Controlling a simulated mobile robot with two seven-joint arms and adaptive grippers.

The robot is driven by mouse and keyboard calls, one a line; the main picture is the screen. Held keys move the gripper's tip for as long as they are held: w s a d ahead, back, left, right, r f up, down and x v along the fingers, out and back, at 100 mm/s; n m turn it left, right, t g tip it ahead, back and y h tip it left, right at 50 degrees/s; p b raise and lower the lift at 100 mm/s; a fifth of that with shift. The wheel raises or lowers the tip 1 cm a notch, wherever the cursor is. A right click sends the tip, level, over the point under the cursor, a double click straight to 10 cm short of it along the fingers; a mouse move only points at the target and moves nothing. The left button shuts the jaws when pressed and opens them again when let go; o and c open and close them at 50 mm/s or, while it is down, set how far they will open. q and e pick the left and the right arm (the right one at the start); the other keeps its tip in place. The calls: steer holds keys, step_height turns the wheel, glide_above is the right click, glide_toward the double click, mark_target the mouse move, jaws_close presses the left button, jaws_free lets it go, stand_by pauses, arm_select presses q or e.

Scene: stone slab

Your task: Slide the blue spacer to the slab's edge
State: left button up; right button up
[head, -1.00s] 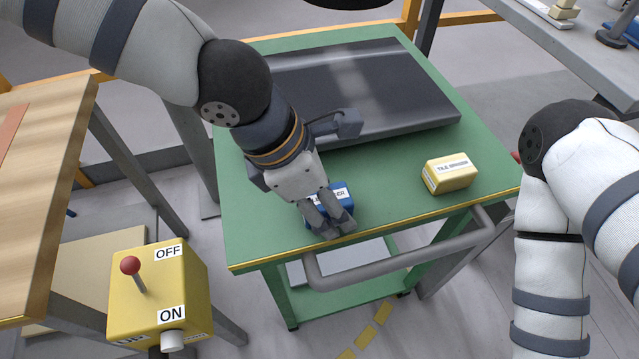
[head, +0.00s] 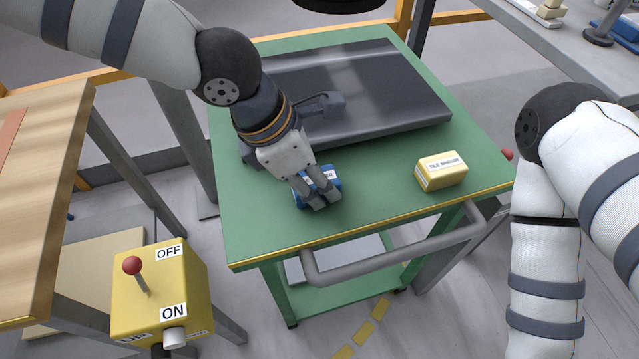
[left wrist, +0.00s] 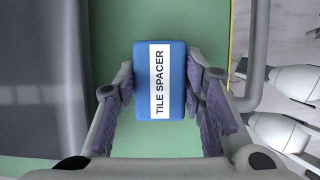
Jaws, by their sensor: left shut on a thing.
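The blue spacer (head: 332,181), a small block labelled "TILE SPACER", sits on the green table top (head: 380,200) in front of the dark slab. My left gripper (head: 317,202) is shut on it, and its fingers hide much of the block in the head view. In the left wrist view the spacer (left wrist: 178,90) is between the two fingers. A strip of green table separates it there from the dark slab (left wrist: 45,80) on the left. The slab (head: 390,85) lies flat on the table's rear part. My right gripper is out of view.
A yellow labelled block (head: 442,171) stands on the table to the right of the spacer. A grey handle bar (head: 400,258) runs along the table's front. A yellow switch box (head: 160,300) stands at lower left. The table between spacer and yellow block is clear.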

arm_select(q)
steer(key=shift+w+a, duration=0.25)
steer(key=shift+w, duration=0.4)
steer(key=shift+w+a, duration=0.2)
steer(key=shift+w, duration=0.45)
steer(key=shift+w+a, duration=0.25)
steer(key=shift+w, duration=0.4)
steer(key=o, duration=1.2)
steer(key=shift+o, duration=0.2)
steer(key=shift+r, duration=0.1)
steer(key=v, duration=1.1)
steer(key=shift+a+r, duration=0.2)
steer(key=shift+r, duration=0.15)
